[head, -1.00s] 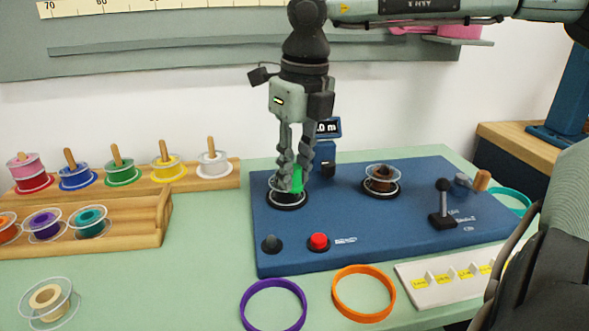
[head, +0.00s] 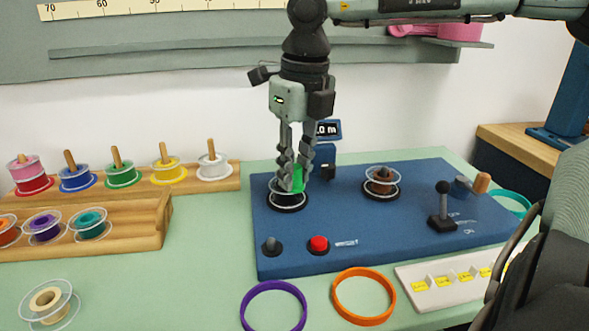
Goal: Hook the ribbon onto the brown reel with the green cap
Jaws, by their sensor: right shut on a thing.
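My right gripper (head: 291,184) points straight down over the left spindle spot of the blue machine base (head: 340,222). Its fingers are shut on a green cap (head: 298,180), which stands just above a dark round seat and is partly covered by the fingers. Whether the cap touches the seat is hard to tell. The brown reel (head: 382,184), with clear flanges, sits on the right seat of the base, apart from the gripper and with no green cap on it. I cannot make out a ribbon strand. My left gripper is not in view.
A red button (head: 318,244), a black knob (head: 271,245) and a lever (head: 443,208) stand on the base. Purple (head: 273,286) and orange (head: 363,271) rings lie in front. Wooden racks (head: 150,222) of coloured reels stand left.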

